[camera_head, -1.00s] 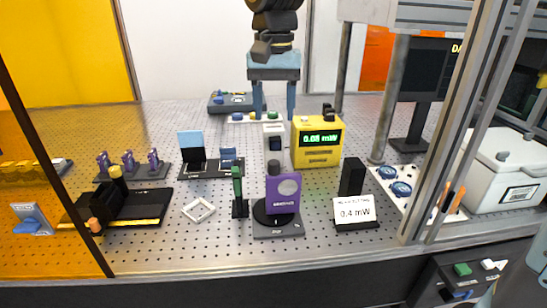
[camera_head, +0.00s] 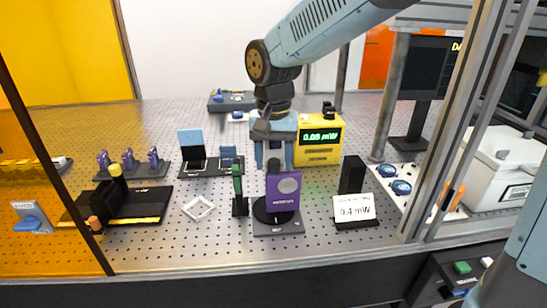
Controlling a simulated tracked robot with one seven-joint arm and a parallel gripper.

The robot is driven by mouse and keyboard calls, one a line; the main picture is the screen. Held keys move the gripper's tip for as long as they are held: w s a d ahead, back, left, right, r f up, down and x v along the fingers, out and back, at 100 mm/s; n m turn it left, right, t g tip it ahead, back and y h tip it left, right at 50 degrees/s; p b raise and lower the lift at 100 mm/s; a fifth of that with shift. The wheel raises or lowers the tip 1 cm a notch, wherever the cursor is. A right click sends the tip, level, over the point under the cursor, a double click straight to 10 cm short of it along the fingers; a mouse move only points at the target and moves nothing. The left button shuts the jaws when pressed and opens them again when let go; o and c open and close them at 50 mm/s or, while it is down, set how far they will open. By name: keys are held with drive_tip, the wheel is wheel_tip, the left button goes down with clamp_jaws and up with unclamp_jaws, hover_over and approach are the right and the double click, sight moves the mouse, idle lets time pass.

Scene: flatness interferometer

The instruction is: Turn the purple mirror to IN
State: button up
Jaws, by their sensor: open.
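The purple mirror (camera_head: 282,195) stands upright on a round black turntable on a dark base (camera_head: 278,230) near the front middle of the perforated table. A round grey disc shows on its face. My gripper (camera_head: 274,166) points down just behind and above the mirror, its two blue fingers apart and empty. The fingers appear clear of the mirror, though depth is hard to judge. The small labels on the base are too small to read.
A green post (camera_head: 239,190) stands close left of the mirror. A yellow meter (camera_head: 318,142) reading about 0.05 mW stands behind right. A black block with a 0.4 mW card (camera_head: 354,208) stands right. A white square frame (camera_head: 198,208) lies left. Perforated table is bare in front.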

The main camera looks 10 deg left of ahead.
clamp_jaws()
idle(0.5)
drive_tip(key=n, duration=0.4)
drive_tip(key=shift+n, duration=2.6)
unclamp_jaws()
